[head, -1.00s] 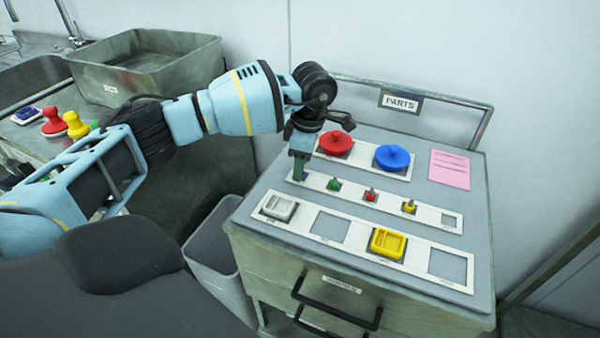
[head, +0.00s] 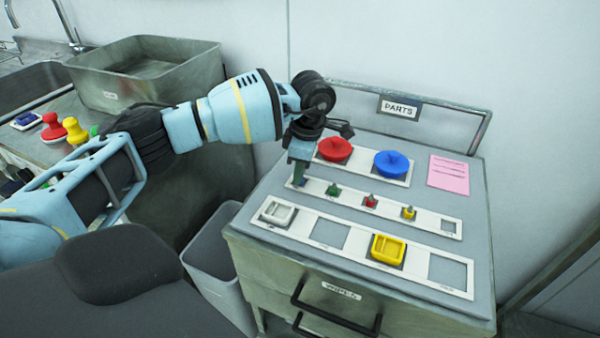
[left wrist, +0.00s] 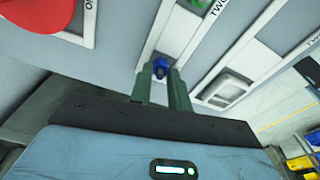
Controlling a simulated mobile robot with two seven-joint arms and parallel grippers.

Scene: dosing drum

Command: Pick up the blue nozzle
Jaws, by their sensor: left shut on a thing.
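The blue nozzle (left wrist: 160,68) shows between my fingertips in the left wrist view, at the end of a white strip. In the head view only a small bit of blue shows at the fingertips. My left gripper (head: 299,180) points down over the left end of the middle white strip (head: 330,204). It is shut on the blue nozzle; its fingers (left wrist: 160,88) are on both sides of it. I cannot tell whether the nozzle is clear of the strip. My right gripper is in neither view.
Green (head: 334,189), red (head: 370,201) and yellow (head: 408,213) nozzles stand along the same strip. Red (head: 335,149) and blue (head: 392,163) round lids lie behind. White (head: 278,210) and yellow (head: 388,248) square parts lie in front. A grey bin (head: 215,255) stands left of the cabinet.

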